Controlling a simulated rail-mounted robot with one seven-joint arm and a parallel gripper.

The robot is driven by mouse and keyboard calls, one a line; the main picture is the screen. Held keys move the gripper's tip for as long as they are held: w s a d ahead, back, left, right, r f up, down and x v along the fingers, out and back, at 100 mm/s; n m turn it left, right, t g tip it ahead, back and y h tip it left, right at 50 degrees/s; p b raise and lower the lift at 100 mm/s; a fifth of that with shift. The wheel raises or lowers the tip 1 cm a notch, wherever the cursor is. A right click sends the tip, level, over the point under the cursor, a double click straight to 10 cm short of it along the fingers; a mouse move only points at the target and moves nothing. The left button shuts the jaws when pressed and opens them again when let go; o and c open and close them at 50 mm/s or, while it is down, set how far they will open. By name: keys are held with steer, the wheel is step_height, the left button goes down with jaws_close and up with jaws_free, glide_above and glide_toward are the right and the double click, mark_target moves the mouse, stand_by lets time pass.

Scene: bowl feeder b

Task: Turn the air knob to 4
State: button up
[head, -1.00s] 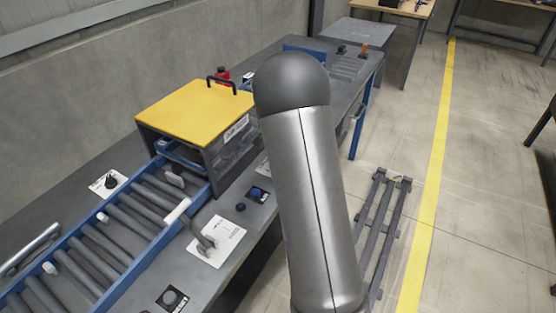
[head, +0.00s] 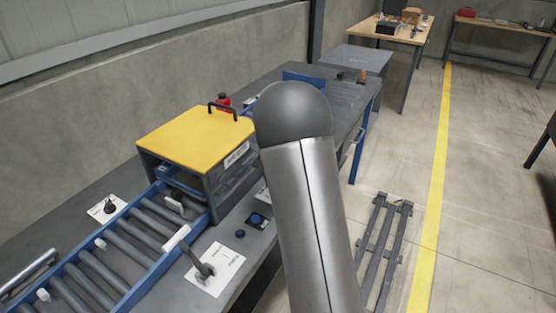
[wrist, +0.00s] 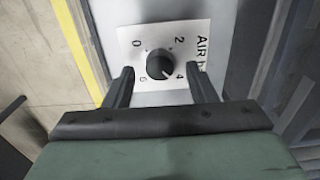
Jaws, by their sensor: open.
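The air knob (wrist: 160,65) is a round black dial on a white plate (wrist: 128,35) in the wrist view. The plate carries the numbers 0, 2, 4 and 6 and partly cut-off lettering starting "AIR". A pale mark on the knob points to the lower right, close to the 4. My gripper (wrist: 161,74) is open, with one dark finger on each side of the knob. Gaps show between the fingers and the knob; their depth relative to it is hard to tell. In the head view my arm hides the gripper, and I cannot make out this knob there.
In the head view, a yellow-topped box (head: 195,135) stands over a roller conveyor (head: 135,240) on a grey bench. A lever on a white plate (head: 225,265) and a blue button (head: 240,233) are nearby. A low metal rack (head: 383,245) stands on the floor right of my arm.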

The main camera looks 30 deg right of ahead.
step_height(320, 180, up, 16)
stand_by(0.3)
stand_by(0.3)
